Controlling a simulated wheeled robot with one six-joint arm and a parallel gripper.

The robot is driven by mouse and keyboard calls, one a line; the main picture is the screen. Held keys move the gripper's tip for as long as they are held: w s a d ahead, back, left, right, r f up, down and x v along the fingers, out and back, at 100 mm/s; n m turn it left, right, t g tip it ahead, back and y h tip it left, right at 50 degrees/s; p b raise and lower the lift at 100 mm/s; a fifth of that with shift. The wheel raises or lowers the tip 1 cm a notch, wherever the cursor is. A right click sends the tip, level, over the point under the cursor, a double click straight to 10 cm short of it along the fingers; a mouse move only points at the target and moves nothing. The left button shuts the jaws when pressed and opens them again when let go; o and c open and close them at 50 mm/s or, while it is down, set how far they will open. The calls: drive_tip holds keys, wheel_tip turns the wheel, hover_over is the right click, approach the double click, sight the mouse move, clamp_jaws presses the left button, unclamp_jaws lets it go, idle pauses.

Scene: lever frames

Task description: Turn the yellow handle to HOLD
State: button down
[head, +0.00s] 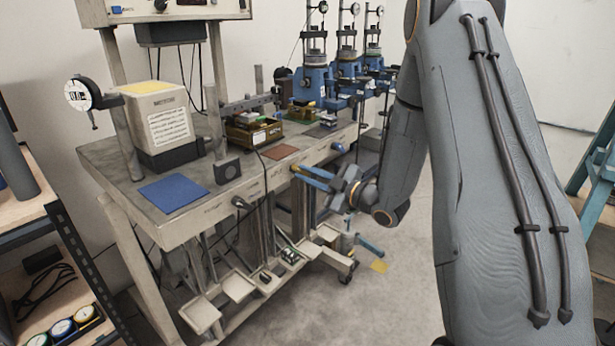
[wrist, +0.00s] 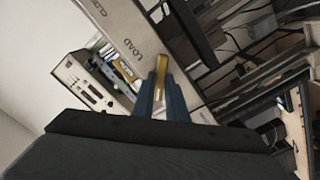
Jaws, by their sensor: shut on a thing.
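The yellow handle (wrist: 162,74) shows in the wrist view on the pale front edge of the bench, beside the printed word LOAD. A small part of the handle (head: 296,168) shows in the head view at the bench's front edge. My gripper (wrist: 163,90) has its blue-grey fingers shut on the handle, covering its near end. In the head view my gripper (head: 312,178) reaches the bench edge from the right. A word starting with CLO stands farther along the edge in the wrist view. I cannot make out a HOLD label.
The bench (head: 110,160) carries a blue mat (head: 173,194), a brown box (head: 252,130) and several blue presses (head: 314,80). Trays and legs stand under it. A shelf (head: 60,235) with gauges is at the left. Floor right of the bench is mostly free.

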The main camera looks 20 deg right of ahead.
drive_tip(key=shift+d, duration=0.1)
idle(0.3)
drive_tip(key=c, duration=1.8)
unclamp_jaws()
drive_tip(key=shift+o, duration=0.2)
drive_tip(key=b+v, duration=0.1)
drive_tip(key=v, duration=0.6)
drive_tip(key=shift+s+d, duration=0.2)
drive_tip(key=shift+s, duration=0.05)
